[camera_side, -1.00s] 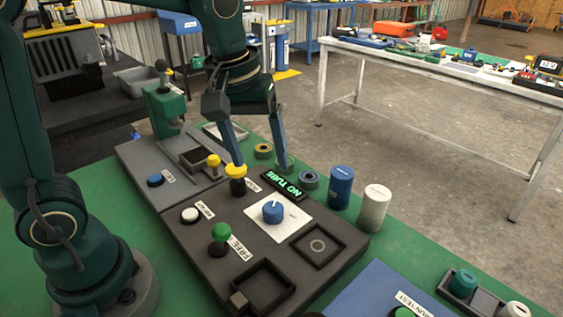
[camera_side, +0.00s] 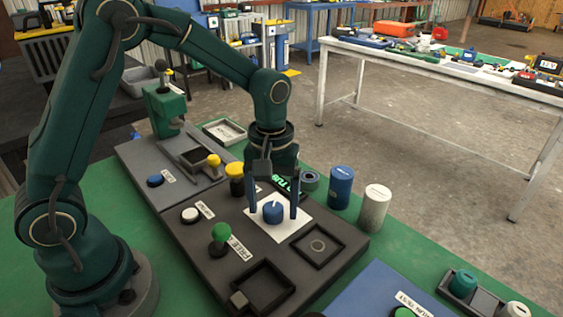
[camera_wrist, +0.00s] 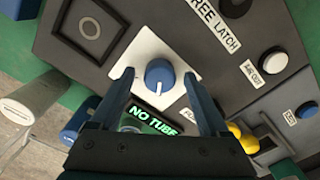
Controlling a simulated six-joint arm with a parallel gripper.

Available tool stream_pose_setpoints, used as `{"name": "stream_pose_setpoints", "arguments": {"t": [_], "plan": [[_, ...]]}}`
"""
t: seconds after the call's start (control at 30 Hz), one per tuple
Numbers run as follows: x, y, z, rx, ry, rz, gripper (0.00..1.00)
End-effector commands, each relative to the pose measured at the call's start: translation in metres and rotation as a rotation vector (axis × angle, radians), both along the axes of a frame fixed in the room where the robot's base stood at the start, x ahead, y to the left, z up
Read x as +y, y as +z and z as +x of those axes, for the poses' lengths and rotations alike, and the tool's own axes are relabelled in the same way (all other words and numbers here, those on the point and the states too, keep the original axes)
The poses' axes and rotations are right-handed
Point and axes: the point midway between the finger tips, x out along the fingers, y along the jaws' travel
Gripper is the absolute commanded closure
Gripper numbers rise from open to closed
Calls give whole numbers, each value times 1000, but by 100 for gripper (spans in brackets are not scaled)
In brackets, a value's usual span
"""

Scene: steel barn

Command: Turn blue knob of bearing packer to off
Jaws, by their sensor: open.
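The blue knob (camera_side: 272,212) sits on a white plate (camera_side: 290,228) on the dark panel of the bearing packer (camera_side: 190,240). In the wrist view the blue knob (camera_wrist: 159,75) shows a white pointer line, and the white plate (camera_wrist: 150,45) lies around it. My gripper (camera_side: 274,212) is open and points down, with one finger on each side of the knob. In the wrist view my gripper (camera_wrist: 161,78) has its fingertips apart from the knob on both sides. A lit "NO TUBE" display (camera_wrist: 153,121) is beside the plate, partly hidden by my gripper in the side view.
A green knob (camera_side: 220,232), a white button (camera_side: 190,215) and a yellow-topped knob (camera_side: 235,170) stand on the panel. A square recess (camera_side: 318,245) is right of the plate. Blue (camera_side: 341,187) and white (camera_side: 375,208) cylinders stand behind the panel.

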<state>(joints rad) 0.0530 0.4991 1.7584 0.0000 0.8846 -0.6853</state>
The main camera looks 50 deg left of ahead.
Motion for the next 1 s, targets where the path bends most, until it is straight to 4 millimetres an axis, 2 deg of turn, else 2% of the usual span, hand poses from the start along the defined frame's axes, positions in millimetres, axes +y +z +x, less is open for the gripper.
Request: {"name": "stream_pose_setpoints", "arguments": {"t": [0.17, 0.37, 0.4, 0.77, 1.0], "plan": [[0, 0, 0, 0, 0, 0, 21], [0, 0, 0, 0, 0, 0, 94], [0, 0, 0, 0, 0, 0, 100], [0, 1, 0, -1, -58, 1, 100], [0, 1, 0, -1, -217, 0, 100]]}}
